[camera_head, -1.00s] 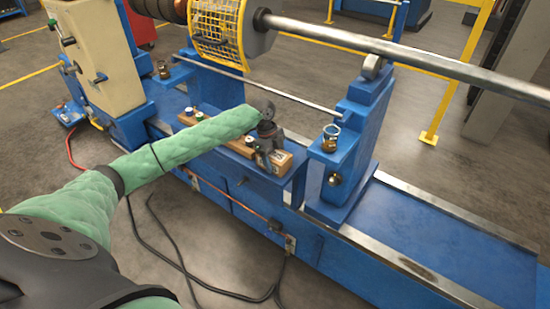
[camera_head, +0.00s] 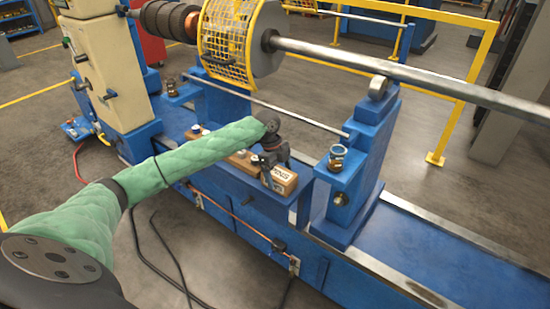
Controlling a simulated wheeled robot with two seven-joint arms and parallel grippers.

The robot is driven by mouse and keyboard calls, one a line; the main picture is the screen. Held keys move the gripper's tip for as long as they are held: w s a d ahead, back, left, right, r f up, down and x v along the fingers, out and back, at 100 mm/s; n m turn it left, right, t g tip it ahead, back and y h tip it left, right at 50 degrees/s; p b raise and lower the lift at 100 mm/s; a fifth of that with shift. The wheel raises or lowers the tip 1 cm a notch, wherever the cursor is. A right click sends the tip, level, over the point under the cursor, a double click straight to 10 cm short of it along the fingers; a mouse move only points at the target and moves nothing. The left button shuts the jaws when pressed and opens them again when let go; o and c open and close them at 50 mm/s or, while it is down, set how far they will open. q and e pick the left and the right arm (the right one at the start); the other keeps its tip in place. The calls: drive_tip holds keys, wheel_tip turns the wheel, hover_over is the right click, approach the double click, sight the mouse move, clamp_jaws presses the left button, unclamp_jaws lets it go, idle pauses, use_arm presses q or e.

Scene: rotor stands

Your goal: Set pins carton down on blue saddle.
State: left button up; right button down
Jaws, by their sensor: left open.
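The pins carton (camera_head: 284,180), a small brown box with a white label whose dark letters appear upside down, sits on a blue ledge (camera_head: 293,204) along the front of the machine. The ledge is part of the blue structure between the two upright stands; I cannot tell for sure whether it is the blue saddle. My left gripper (camera_head: 271,166) is open, pointing down right at the carton's left end, its dark fingers overlapping the carton in the picture. Whether they touch it cannot be told. My right gripper is not in view.
A blue stand (camera_head: 358,160) with a roller and a brass fitting (camera_head: 338,157) rises just right of the carton. A steel shaft (camera_head: 420,78) and thin rod (camera_head: 270,105) cross behind. Small round items (camera_head: 196,130) lie left on the ledge. The blue bed at right is clear.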

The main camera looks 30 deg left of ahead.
use_arm(q)
drive_tip(key=b+v, duration=0.2)
drive_tip(key=v, duration=0.6)
drive_tip(key=shift+b, duration=0.4)
drive_tip(key=shift+v, duration=0.9)
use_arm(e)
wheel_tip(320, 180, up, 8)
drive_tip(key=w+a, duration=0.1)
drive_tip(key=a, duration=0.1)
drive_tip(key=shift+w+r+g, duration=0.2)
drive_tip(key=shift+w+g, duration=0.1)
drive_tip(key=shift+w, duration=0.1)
